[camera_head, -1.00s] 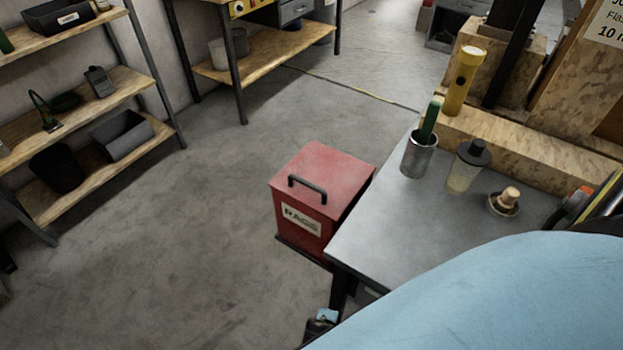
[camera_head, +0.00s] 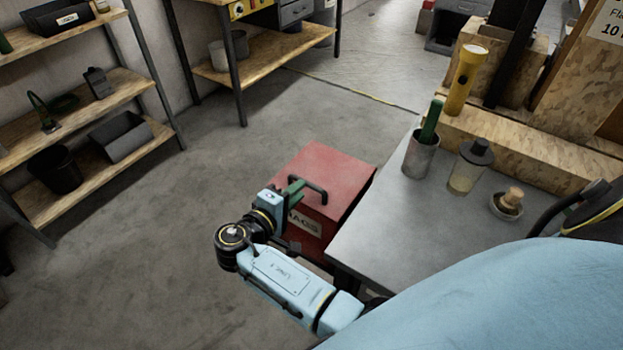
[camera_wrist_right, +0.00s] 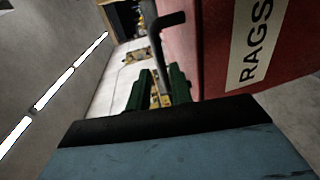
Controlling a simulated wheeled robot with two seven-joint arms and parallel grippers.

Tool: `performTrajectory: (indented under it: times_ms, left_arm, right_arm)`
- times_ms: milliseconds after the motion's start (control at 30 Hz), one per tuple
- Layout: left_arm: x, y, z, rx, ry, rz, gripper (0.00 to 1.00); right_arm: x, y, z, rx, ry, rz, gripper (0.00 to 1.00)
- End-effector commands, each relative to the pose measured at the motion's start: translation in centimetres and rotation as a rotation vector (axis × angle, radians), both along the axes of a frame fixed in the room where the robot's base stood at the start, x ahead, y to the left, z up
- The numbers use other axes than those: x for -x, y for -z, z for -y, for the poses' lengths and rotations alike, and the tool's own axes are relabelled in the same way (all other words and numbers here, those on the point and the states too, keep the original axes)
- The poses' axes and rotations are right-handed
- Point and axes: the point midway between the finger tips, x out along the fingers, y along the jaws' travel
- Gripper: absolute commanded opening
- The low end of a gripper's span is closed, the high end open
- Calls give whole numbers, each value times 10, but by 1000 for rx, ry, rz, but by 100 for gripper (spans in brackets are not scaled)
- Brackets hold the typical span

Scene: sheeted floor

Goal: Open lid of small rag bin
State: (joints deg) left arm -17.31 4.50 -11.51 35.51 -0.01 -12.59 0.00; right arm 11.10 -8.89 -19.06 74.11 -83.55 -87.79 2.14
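The small rag bin (camera_head: 340,215) is a red metal box on the floor, left of the grey worktable. Its red lid (camera_head: 325,162) lies flat and shut, with a dark bar handle (camera_head: 308,188) near its front edge. A RAGS label is on the front, partly hidden by my arm. My right gripper (camera_head: 296,188) is at the handle's left end, with green fingers. In the right wrist view the fingers (camera_wrist_right: 160,88) are apart, and the handle (camera_wrist_right: 157,40) lines up with the gap between them. I cannot tell whether they touch it. My left gripper is out of view.
The grey worktable (camera_head: 385,215) stands close on the bin's right, holding a metal cup (camera_head: 421,155), a lidded jar (camera_head: 467,170) and a small bowl (camera_head: 506,206). Shelves (camera_head: 90,120) stand at the left. The floor (camera_head: 190,180) left of the bin is clear.

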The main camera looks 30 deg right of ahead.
Motion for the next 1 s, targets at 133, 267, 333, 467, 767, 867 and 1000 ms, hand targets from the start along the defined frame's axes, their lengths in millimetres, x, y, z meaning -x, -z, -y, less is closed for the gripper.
performTrajectory:
  times_ms: [133, 267, 333, 467, 767, 867, 1000]
  left_arm:
    - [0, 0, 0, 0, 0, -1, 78]
    - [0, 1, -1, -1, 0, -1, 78]
    - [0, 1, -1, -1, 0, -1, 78]
    - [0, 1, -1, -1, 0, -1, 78]
    - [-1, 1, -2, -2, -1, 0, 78]
    - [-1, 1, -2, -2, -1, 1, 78]
    - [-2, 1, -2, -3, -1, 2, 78]
  right_arm:
    - [-12, 6, 29, 3, 0, -1, 22]
    - [-19, 10, 47, 1, 0, -2, 22]
    - [-22, 12, 53, 1, 0, -2, 22]
    - [-25, 13, 60, 0, -1, -1, 22]
    - [-25, 14, 62, -2, -1, -1, 22]
    - [-25, 14, 62, -2, -1, -1, 8]
    - [-25, 14, 61, -2, -1, -1, 0]
